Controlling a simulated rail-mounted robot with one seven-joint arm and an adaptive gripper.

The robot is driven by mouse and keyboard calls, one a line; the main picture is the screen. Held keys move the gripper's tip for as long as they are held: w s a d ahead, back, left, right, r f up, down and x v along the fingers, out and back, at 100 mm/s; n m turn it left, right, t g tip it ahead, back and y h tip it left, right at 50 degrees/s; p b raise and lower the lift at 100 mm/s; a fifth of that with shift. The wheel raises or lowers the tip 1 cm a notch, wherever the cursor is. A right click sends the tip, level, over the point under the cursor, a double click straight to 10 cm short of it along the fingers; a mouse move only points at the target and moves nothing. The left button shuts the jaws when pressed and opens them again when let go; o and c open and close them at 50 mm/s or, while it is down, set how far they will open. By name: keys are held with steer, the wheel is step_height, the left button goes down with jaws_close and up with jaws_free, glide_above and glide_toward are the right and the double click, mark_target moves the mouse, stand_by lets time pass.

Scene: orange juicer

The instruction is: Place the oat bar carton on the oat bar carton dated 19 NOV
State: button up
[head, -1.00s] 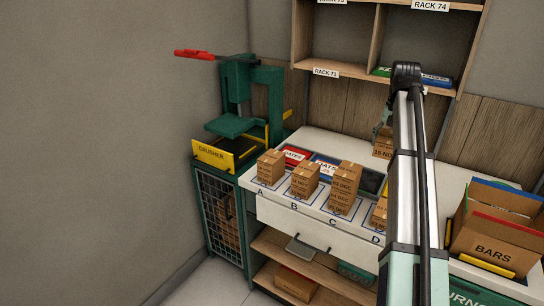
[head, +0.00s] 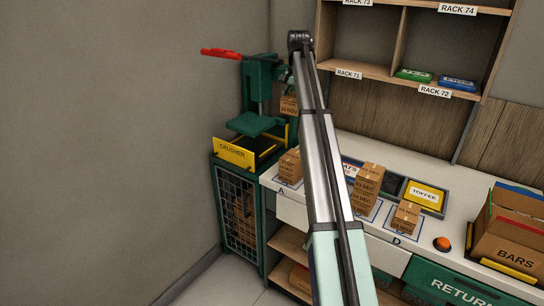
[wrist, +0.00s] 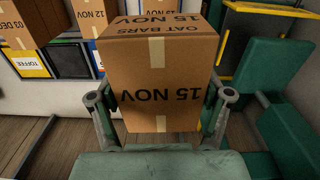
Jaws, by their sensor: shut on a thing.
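My gripper (wrist: 166,104) is shut on a brown oat bar carton (wrist: 160,75) whose faces read OAT BARS and 15 NOV. In the head view the held carton (head: 289,105) is in the air in front of the green crusher, above the counter's left end. My arm hides spot B.
The green crusher (head: 258,100) with its red lever and yellow front stands close to the held carton. A rack (head: 395,75) hangs above the counter.

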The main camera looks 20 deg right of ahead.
mark_target(293, 155)
steer(key=shift+w+a+f, duration=0.1)
steer(key=shift+w+a, duration=0.05)
steer(key=shift+a, duration=0.05)
steer(key=shift+d+f+m, duration=0.1)
steer(key=shift+f+m, duration=0.2)
steer(key=shift+f, duration=0.05)
step_height(293, 155, down, 19)
steer(key=p, duration=0.6)
steer(key=shift+d, duration=0.1)
steer(key=shift+f, duration=0.15)
steer(key=o, duration=1.2)
steer(key=shift+o, duration=0.2)
step_height(293, 155, up, 12)
steer(key=b, duration=0.3)
steer(key=shift+b, duration=0.3)
